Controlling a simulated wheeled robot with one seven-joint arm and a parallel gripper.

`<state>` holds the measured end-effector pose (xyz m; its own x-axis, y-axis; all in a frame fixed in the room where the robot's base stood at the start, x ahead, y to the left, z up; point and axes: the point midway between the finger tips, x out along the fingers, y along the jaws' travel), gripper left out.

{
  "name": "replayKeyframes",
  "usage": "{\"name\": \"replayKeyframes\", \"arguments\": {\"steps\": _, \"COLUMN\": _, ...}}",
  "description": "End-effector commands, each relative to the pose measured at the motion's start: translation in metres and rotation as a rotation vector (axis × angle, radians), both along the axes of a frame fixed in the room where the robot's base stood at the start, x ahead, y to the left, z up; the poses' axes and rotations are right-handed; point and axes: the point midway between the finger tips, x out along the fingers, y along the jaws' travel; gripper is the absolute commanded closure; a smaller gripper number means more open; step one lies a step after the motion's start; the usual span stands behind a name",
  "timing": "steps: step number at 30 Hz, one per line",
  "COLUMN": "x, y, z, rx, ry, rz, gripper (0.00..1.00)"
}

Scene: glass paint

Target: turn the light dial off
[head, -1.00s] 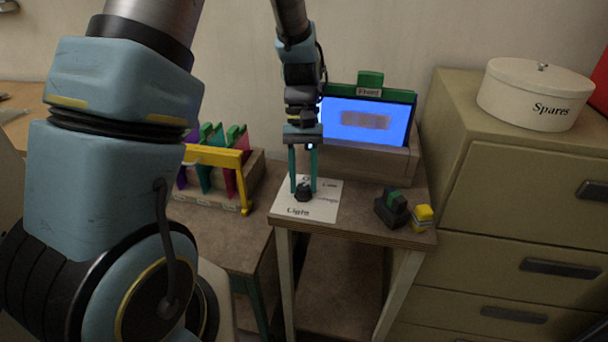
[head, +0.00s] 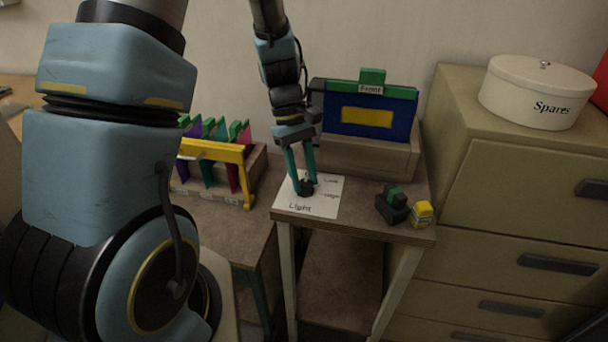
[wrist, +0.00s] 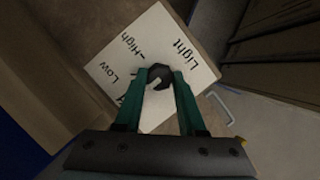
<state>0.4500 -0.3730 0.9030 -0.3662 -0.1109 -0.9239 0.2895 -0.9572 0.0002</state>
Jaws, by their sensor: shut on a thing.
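The light dial (head: 305,188) is a small black knob on a white card (head: 325,207) marked "Light" on the small table. It also shows in the wrist view (wrist: 160,74), with a pale pointer mark directed down toward the lower part of the card. "High" and "Low" are readable there; a further label is partly hidden by a finger. My gripper (head: 303,187) has its teal fingers shut on the dial, one on each side, and is tilted in the head view. The panel marked "Front" (head: 398,118) behind is dark blue with a yellow rectangle, not glowing.
A black block with a green part (head: 392,206) and a yellow block (head: 422,214) stand right of the card. A rack of coloured panes (head: 215,195) with a yellow handle stands left. A drawer cabinet (head: 510,215) bearing a "Spares" tin (head: 538,95) is at right.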

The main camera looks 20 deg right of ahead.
Motion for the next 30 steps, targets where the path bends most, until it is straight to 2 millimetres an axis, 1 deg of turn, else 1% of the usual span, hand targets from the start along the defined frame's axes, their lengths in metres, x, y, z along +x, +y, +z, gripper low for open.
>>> {"name": "replayKeyframes", "arguments": {"steps": 10, "x": 0.0017, "y": 0.0000, "z": 0.0002, "rx": -0.001, "ry": -0.004, "rz": 0.006, "gripper": 1.00}}
{"name": "replayKeyframes", "arguments": {"steps": 11, "x": 0.0017, "y": 0.0000, "z": 0.0002, "rx": -0.001, "ry": -0.004, "rz": 0.006, "gripper": 0.60}}
{"name": "replayKeyframes", "arguments": {"steps": 18, "x": 0.0009, "y": 0.0001, "z": 0.0001, "rx": 0.000, "ry": -0.002, "rz": 0.004, "gripper": 0.33}}
{"name": "replayKeyframes", "arguments": {"steps": 19, "x": 0.0008, "y": 0.0000, "z": 0.0001, "rx": 0.000, "ry": -0.001, "rz": 0.004, "gripper": 0.31}}
{"name": "replayKeyframes", "arguments": {"steps": 26, "x": 0.0006, "y": 0.0001, "z": 0.0004, "rx": 0.001, "ry": -0.001, "rz": 0.003, "gripper": 0.31}}
{"name": "replayKeyframes", "arguments": {"steps": 30, "x": 0.0053, "y": 0.0006, "z": 0.0090, "rx": -0.002, "ry": -0.005, "rz": 0.005, "gripper": 0.31}}
